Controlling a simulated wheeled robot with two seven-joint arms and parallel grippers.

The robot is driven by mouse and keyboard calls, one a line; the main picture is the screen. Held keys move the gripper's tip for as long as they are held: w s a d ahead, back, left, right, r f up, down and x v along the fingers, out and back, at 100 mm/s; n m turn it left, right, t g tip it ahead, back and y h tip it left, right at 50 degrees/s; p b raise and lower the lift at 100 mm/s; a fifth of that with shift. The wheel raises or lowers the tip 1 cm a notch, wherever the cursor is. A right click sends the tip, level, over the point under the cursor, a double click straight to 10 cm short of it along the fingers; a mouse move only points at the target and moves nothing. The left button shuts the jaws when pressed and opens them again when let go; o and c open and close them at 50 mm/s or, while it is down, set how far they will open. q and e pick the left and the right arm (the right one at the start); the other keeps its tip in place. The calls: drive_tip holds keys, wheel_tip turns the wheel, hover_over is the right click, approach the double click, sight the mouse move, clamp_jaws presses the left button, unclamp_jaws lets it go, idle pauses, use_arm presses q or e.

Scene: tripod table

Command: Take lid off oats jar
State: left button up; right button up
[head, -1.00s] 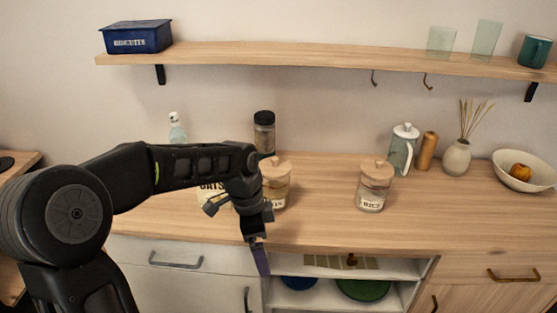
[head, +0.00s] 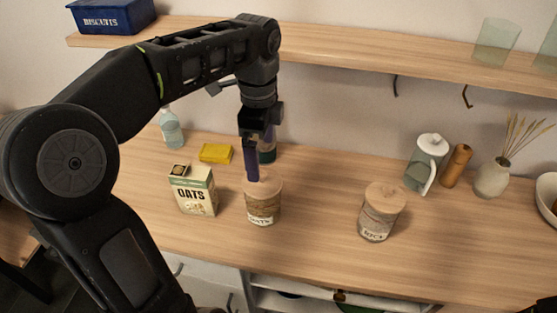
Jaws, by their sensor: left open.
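The oats jar (head: 263,208) is a clear jar with oats inside and a label reading OATS, upright on the wooden counter. Its pale round wooden lid (head: 267,187) sits on top. My left gripper (head: 253,172) is open and points down over the left back part of the lid. One dark purple finger shows clearly and overlaps the lid in the head view; the other finger is mostly hidden. I cannot tell whether the finger touches the lid. My right gripper is not in view.
An OATS carton (head: 194,191) stands just left of the jar. A second lidded jar (head: 381,213) stands to the right. A yellow block (head: 216,153) and a spray bottle (head: 171,128) are behind left. The shelf (head: 350,45) runs above. Counter between the jars is clear.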

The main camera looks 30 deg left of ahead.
sight(262, 173)
use_arm(q)
drive_tip(key=shift+r, duration=0.15)
drive_tip(key=shift+s, duration=0.2)
drive_tip(key=shift+w+f, duration=0.1)
drive_tip(key=shift+f, duration=1.2)
drive_tip(key=shift+f, duration=0.5)
wheel_tip(262, 173, down, 4)
drive_tip(key=shift+f+p, duration=0.1)
drive_tip(key=shift+p, duration=0.45)
drive_tip(key=c, duration=1.3)
